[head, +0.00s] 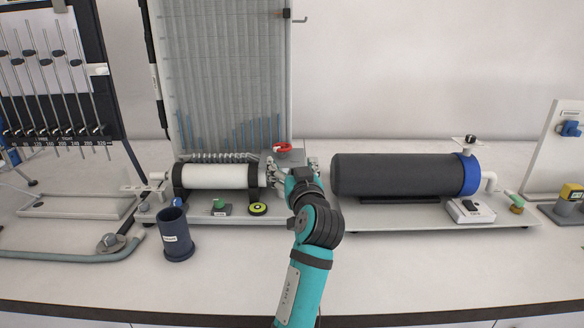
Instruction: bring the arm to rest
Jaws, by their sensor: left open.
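My left arm comes up from the bottom middle of the head view, teal with dark joints. Its left gripper (293,168) is open and points away from me, over the gap between the white cylinder (218,177) and the dark grey cylinder (392,175). The wrist hides part of what lies behind it. A red ring-shaped part (282,147) shows just beyond the fingers; I cannot tell whether they touch anything. I see nothing held. My right gripper is not in view.
A manometer board (222,75) with several tubes stands behind the white cylinder. A dark cup (176,235) stands at the front left, near a grey hose (70,257). A small grey box (470,211) sits at right. The front of the bench (420,275) is clear.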

